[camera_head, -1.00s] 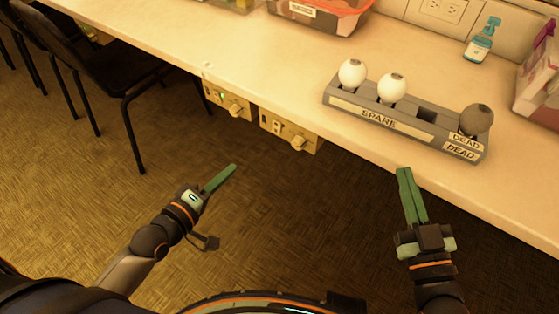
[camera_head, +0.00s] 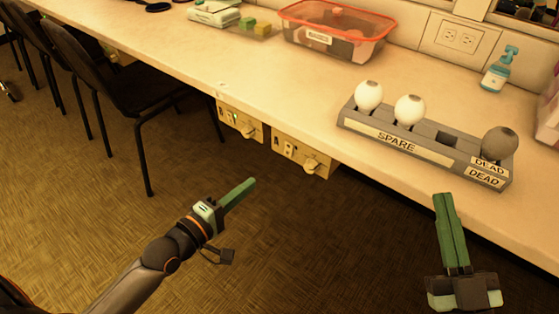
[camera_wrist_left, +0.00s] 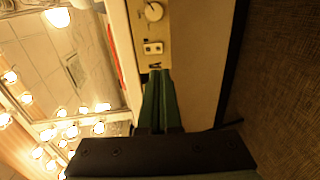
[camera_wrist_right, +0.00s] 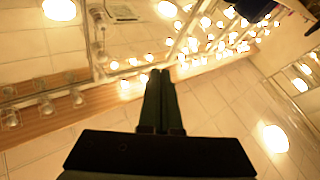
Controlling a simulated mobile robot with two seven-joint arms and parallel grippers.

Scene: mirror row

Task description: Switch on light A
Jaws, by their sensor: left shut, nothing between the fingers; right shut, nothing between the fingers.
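Two beige control boxes hang under the counter's front edge in the head view. In the left wrist view a panel marked A (camera_wrist_left: 155,66) shows a two-part switch (camera_wrist_left: 153,47) and a round knob (camera_wrist_left: 153,11). I cannot tell which box this is. My left gripper (camera_head: 252,182) is shut and empty, below and left of the right box, apart from it. My right gripper (camera_head: 443,197) is shut and empty, in front of the counter.
A grey bulb holder marked SPARE and DEAD (camera_head: 424,151) stands on the counter, holding two white bulbs and a grey one. An orange-rimmed bin (camera_head: 339,30) and a soap bottle (camera_head: 500,70) stand behind. A black chair (camera_head: 130,85) is left of the boxes.

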